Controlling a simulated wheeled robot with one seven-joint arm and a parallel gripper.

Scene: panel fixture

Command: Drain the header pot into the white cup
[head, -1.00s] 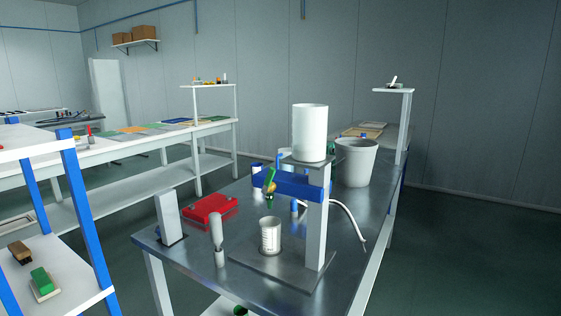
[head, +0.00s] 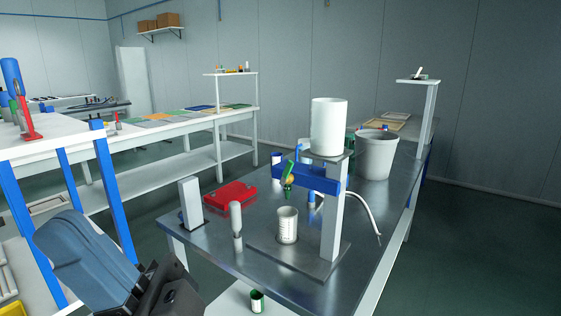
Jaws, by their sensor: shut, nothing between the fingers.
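The white header pot (head: 328,127) stands upright on a small plate on top of a pale post (head: 333,222). Below it a blue crosspiece (head: 318,180) carries a small brass-coloured valve with a green handle (head: 289,172). The handle looks tilted, close to upright. The white cup (head: 287,225) stands upright on the grey base plate below the valve, with dark marks on its side. I cannot see what is inside the pot or cup, and no stream shows between valve and cup. Part of my arm shows at lower left, short of the bench; my gripper's fingers do not show.
A red case (head: 231,194), a white block (head: 191,204) and a grey-white upright cylinder (head: 236,220) stand left of the cup. A grey bucket (head: 377,155) stands behind the post, with a white hose (head: 366,212) nearby. A green cup (head: 257,301) sits on the lower shelf.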

